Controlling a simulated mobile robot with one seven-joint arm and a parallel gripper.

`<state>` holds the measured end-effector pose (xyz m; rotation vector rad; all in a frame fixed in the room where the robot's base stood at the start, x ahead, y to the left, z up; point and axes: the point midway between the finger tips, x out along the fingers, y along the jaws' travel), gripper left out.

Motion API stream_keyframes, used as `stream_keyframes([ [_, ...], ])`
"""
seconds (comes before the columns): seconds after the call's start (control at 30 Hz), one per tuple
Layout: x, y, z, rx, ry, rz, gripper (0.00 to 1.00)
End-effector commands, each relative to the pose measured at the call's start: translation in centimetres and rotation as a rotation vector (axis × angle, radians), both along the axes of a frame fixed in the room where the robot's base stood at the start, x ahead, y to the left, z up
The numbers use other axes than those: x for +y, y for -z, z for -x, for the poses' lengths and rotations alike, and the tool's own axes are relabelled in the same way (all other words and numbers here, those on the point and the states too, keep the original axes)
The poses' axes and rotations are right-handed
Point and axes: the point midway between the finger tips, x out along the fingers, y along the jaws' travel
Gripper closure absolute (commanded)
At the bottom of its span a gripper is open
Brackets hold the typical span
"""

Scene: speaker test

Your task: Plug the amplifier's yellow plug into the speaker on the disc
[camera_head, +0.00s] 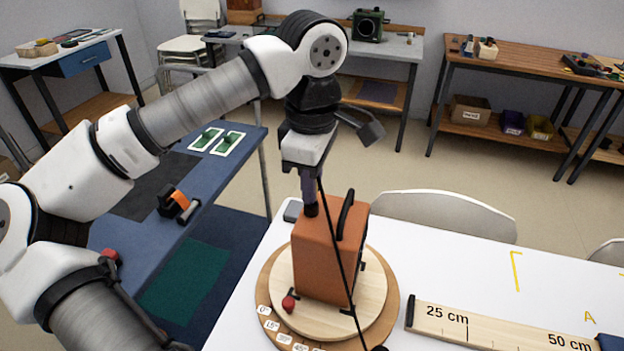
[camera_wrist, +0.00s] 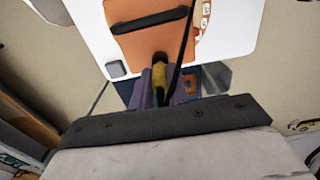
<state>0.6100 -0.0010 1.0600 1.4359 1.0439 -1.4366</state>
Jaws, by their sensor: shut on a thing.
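The speaker (camera_head: 322,262) is an orange-brown box with a black handle on top. It stands on the round wooden disc (camera_head: 377,312), and its top shows in the wrist view (camera_wrist: 150,38). My gripper (camera_head: 311,208) points down at the speaker's far left side, close to its top edge. In the wrist view my purple fingers (camera_wrist: 160,88) are shut on the yellow plug (camera_wrist: 160,77), right by the speaker's edge. A black cable (camera_head: 331,232) runs from there across the speaker to the table. The plug's tip is hidden, so I cannot tell whether it is in a socket. The amplifier is not identifiable.
A red knob (camera_head: 288,303) sits on the disc's front, near angle labels. A wooden ruler board (camera_head: 465,322) lies to the right on the white table (camera_head: 430,240). A chair (camera_head: 440,213) stands behind the table. A blue bench (camera_head: 235,165) is at the left.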

Motion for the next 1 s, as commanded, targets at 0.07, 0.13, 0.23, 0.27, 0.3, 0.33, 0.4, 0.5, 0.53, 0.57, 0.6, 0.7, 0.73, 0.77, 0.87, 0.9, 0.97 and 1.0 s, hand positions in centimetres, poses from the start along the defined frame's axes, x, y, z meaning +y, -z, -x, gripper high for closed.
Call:
stream_keyframes([
  [0.07, 0.0, 0.22, 0.0, 0.0, 0.0, 0.0, 1.0],
  [0.13, 0.0, 0.33, 0.0, 0.0, 0.0, 0.0, 1.0],
  [0.23, 0.0, 0.48, 0.0, 0.0, 0.0, 0.0, 1.0],
  [0.27, 0.0, 0.53, 0.0, 0.0, 0.0, 0.0, 1.0],
  [0.3, 0.0, 0.59, 0.0, 0.0, 0.0, 0.0, 1.0],
  [0.33, 0.0, 0.63, 0.0, 0.0, 0.0, 0.0, 1.0],
  [0.4, 0.0, 0.74, 0.0, 0.0, 0.0, 0.0, 1.0],
  [0.5, 0.0, 0.89, 0.0, 0.0, 0.0, 0.0, 1.0],
  [0.53, 0.0, 0.93, 0.0, 0.0, 0.0, 0.0, 1.0],
  [0.57, 0.0, 0.98, 0.0, 0.0, 0.0, 0.0, 1.0],
  [0.6, 0.0, 0.93, 0.0, 0.0, 0.0, 0.0, 1.0],
  [0.7, 0.0, 0.89, 0.0, 0.0, 0.0, 0.0, 1.0],
  [0.73, 0.0, 0.89, 0.0, 0.0, 0.0, 0.0, 1.0],
  [0.77, 0.0, 0.89, 0.0, 0.0, 0.0, 0.0, 1.0],
  [0.87, 0.0, 0.89, 0.0, 0.0, 0.0, 0.0, 0.73],
  [0.9, 0.0, 0.89, 0.0, 0.0, 0.0, 0.0, 0.68],
  [0.97, 0.0, 0.89, 0.0, 0.0, 0.0, 0.0, 0.6],
  [1.0, 0.0, 0.89, 0.0, 0.0, 0.0, 0.0, 0.58],
])
